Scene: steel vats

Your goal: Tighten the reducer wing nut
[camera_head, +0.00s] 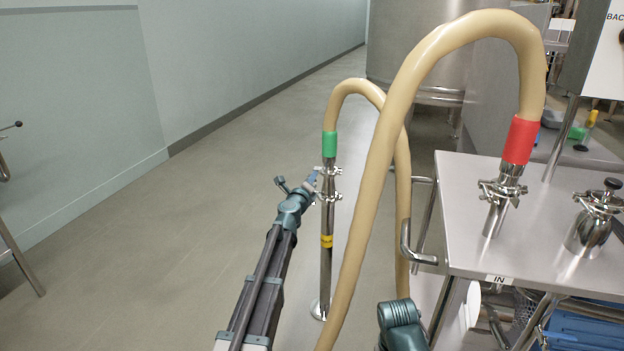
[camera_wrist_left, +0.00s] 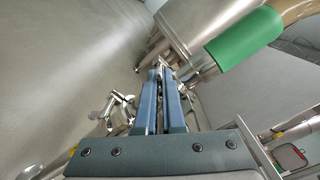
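A beige hose with a green cuff (camera_head: 329,145) ends on a steel reducer (camera_head: 328,184) atop an upright pipe (camera_head: 327,262). An upper clamp (camera_head: 328,171) and a lower clamp (camera_head: 329,198) sit around the joints. My left gripper (camera_head: 314,178) is at the upper clamp, left of the reducer. In the left wrist view its fingers (camera_wrist_left: 161,72) lie close together with a narrow gap, and a small metal part, seemingly the wing nut (camera_wrist_left: 160,63), shows at their tips. The green cuff (camera_wrist_left: 245,46) and lower clamp (camera_wrist_left: 117,110) are beside them. My right gripper is out of view.
A steel table (camera_head: 520,260) stands right, with a red-cuffed hose fitting (camera_head: 520,140) and a clamped steel fitting (camera_head: 592,225). The hose loops down in front of the table. A large vat (camera_head: 415,45) stands behind. The floor left is open.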

